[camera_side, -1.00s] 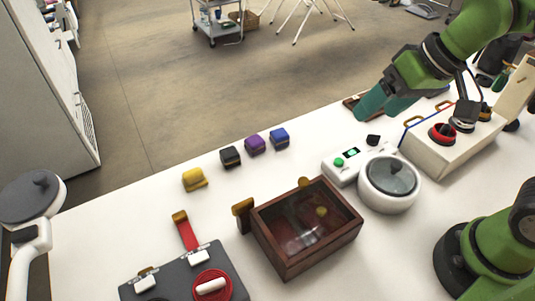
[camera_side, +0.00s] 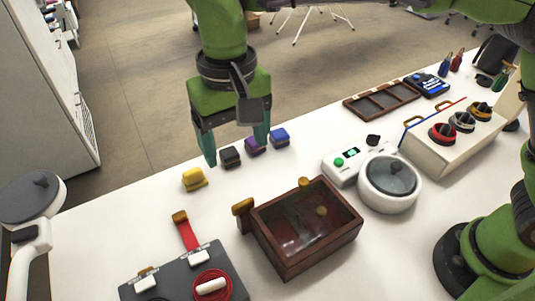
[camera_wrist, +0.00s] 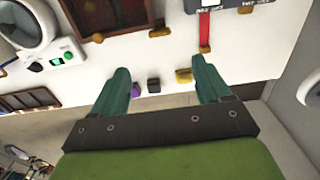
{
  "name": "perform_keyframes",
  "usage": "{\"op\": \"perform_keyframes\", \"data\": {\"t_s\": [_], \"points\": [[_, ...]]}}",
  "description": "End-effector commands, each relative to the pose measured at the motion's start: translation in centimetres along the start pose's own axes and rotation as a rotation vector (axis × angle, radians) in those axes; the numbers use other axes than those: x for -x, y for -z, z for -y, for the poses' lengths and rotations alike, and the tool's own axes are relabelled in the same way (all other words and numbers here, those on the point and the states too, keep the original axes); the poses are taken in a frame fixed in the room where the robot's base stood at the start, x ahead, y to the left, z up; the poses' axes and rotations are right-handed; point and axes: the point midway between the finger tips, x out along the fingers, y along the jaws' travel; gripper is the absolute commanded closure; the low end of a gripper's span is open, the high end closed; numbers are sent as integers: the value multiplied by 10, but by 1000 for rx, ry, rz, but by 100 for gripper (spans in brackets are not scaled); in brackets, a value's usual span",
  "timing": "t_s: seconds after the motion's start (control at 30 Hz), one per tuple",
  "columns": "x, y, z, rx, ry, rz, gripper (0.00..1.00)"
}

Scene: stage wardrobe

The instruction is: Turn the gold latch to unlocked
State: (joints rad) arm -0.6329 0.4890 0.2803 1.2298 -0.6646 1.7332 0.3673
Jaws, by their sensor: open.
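A white box (camera_side: 437,153) on the right of the side view carries three round turning latches in a row. The gold one (camera_side: 480,111) is the farthest, with a dark handle on a gold ring; its setting is too small to read. A purple latch (camera_side: 462,121) and a red latch (camera_side: 443,132) sit nearer. My gripper (camera_side: 234,142) is open and empty, pointing down over the row of small blocks, far left of the white box. The wrist view shows its spread fingers (camera_wrist: 160,68); the white box is not visible there.
Yellow (camera_side: 194,179), black (camera_side: 230,157), purple (camera_side: 254,144) and blue (camera_side: 280,137) blocks lie below my gripper. A wooden glass-topped box (camera_side: 290,265) with gold-coloured knobs and a white round pot (camera_side: 390,202) stand in front. A divided wooden tray (camera_side: 382,101) lies behind the white box.

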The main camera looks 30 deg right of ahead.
Motion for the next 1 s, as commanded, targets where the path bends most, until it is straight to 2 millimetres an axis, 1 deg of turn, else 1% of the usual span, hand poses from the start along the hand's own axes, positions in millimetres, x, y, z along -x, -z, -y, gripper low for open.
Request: {"op": "perform_keyframes", "data": {"t_s": [0.03, 0.4, 0.5, 0.6, 0.7, 0.8, 1.0], "points": [[-10, 0, -1, -1, -4, 4, 23], [-91, 0, -1, 1, -2, 4, 23], [-112, 0, -1, 1, -2, 4, 23], [-128, 0, -1, 1, 0, 3, 23], [-140, 0, 0, 1, 1, 1, 23], [-147, 0, 0, 0, 1, 1, 23], [-151, 0, 0, 0, 2, 1, 23]]}}
